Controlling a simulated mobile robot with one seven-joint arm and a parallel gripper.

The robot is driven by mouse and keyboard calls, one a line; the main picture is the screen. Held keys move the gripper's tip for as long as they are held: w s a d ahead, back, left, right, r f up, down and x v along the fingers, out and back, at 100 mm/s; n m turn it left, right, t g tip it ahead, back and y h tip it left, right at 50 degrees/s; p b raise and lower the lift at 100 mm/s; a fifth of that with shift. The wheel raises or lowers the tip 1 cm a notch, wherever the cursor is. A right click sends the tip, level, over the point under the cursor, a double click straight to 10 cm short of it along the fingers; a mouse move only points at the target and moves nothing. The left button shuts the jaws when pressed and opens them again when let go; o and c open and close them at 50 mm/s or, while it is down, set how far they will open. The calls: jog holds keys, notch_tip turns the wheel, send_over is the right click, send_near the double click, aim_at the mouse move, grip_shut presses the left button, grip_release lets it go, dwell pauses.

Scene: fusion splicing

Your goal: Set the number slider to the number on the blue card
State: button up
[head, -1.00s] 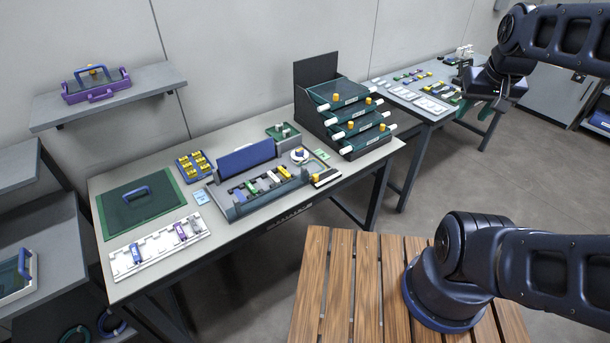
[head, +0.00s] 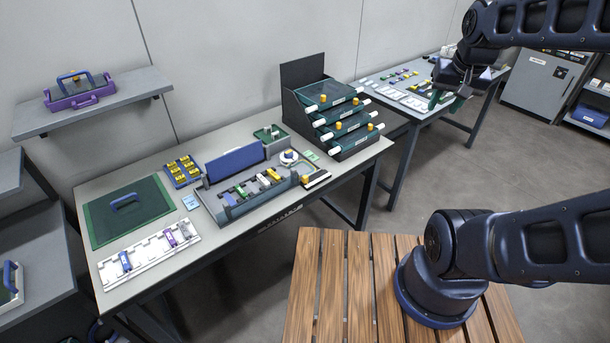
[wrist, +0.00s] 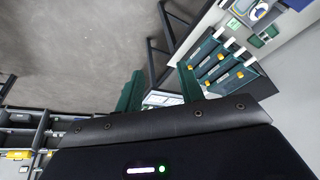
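A small light-blue card (head: 190,202) lies on the near table, left of the grey splicing device; its print is too small to read. A short black-and-white strip with an orange knob (head: 316,180) at the device's right end may be the number slider; I cannot read its marks. My gripper (head: 449,98) is high at the right in the head view, far from both and in front of the second table. In the wrist view its two green fingers (wrist: 160,92) stand apart with nothing held between them.
A rack of green trays (head: 340,112) with white handles stands at the near table's right end. A white rail (head: 148,255) and a green mat (head: 98,225) lie left. A second table (head: 395,78) with white trays is behind my gripper. Open floor lies between the tables and my wooden-slatted base.

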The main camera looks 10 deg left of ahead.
jog(key=w+a+f+m+g, duration=0.2)
jog(key=w+a+f, duration=0.2)
jog(key=w+a, duration=0.4)
jog(key=m+g, duration=0.2)
jog(key=m, duration=0.4)
send_near(305, 176)
notch_tip(305, 176, down, 9)
jog(key=shift+a+r, duration=0.1)
jog(key=shift+a, duration=0.05)
jog(key=shift+c, duration=0.5)
grip_shut()
